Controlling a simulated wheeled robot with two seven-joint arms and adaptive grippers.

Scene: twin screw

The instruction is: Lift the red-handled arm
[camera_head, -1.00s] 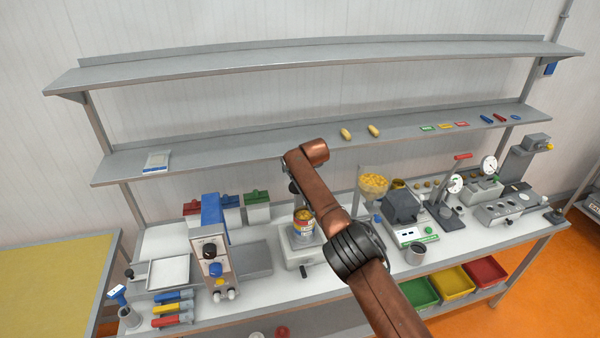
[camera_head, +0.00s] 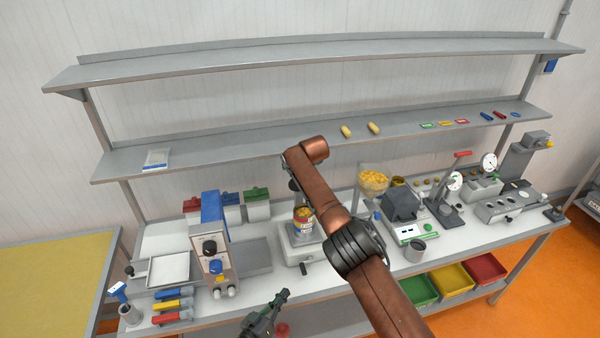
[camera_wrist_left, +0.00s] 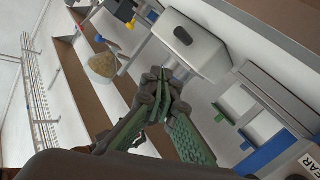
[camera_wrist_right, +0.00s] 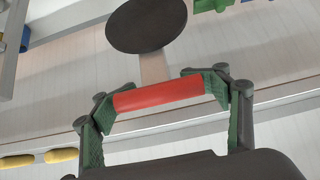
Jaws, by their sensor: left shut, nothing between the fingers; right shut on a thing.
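My right gripper (camera_wrist_right: 168,93) is shut on a red handle (camera_wrist_right: 150,96), seen close up in the right wrist view with a green finger at each end. In the head view my right arm covers this handle and gripper, above and beside a grey station (camera_head: 303,254) with a can (camera_head: 303,217) on it. My left gripper (camera_head: 283,295) is low in the head view, in front of the bench. It is shut and empty. The left wrist view also shows its fingers (camera_wrist_left: 163,78) together. Another red-handled lever (camera_head: 462,155) stands at the right by dial gauges.
A blue-topped machine (camera_head: 212,245) stands left of the can station. A bowl of yellow pieces (camera_head: 373,181) and a grey cup (camera_head: 414,250) stand right of my arm. Coloured bins (camera_head: 455,280) sit below. A shelf (camera_head: 230,148) runs behind.

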